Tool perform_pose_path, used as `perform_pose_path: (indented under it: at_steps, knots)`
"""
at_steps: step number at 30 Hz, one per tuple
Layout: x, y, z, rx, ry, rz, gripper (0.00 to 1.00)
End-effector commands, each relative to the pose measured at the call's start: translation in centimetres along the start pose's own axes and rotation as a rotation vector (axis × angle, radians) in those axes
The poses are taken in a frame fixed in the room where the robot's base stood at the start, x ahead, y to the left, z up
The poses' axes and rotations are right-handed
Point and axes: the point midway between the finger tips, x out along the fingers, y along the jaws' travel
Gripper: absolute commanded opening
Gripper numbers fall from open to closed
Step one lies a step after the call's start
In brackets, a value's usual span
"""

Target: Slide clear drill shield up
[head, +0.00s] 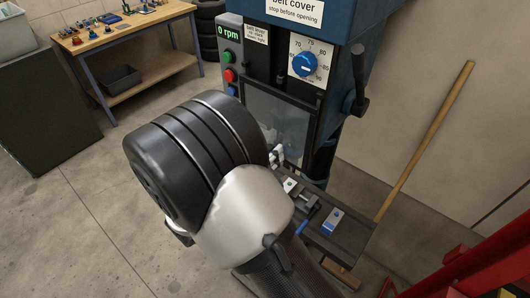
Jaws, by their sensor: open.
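The clear drill shield (272,122) is a see-through panel in a dark frame on the front of the blue drill press (298,15). It hangs below the press head, in its lowered position, in front of the spindle area. My own arm, a thick black and light-grey link, fills the middle of the view and covers the area left of and below the shield. My gripper is hidden behind the arm. A small pale part (277,155) shows at the arm's right edge near the shield's lower edge; I cannot tell what it belongs to.
The drill table (350,235) holds a vise and a small blue-and-white block (333,219). A crank handle (357,95) juts out right of the press. A wooden pole (425,140) leans at right, near red metalwork (475,262). A workbench (125,38) stands at back left.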

Motion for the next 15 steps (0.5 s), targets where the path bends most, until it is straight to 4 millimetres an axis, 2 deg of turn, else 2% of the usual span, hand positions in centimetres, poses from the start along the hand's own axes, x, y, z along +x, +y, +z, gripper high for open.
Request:
perform_pose_path:
  at_steps: [5, 8, 15]
  knots:
    - [-0.9, 0.1, 0.0, 0.000, 0.000, 0.003, 0.43]
    - [-2.6, 0.1, 0.0, 0.000, -0.001, 0.005, 0.43]
    - [-7.8, 0.1, 0.0, 0.001, -0.002, 0.006, 0.43]
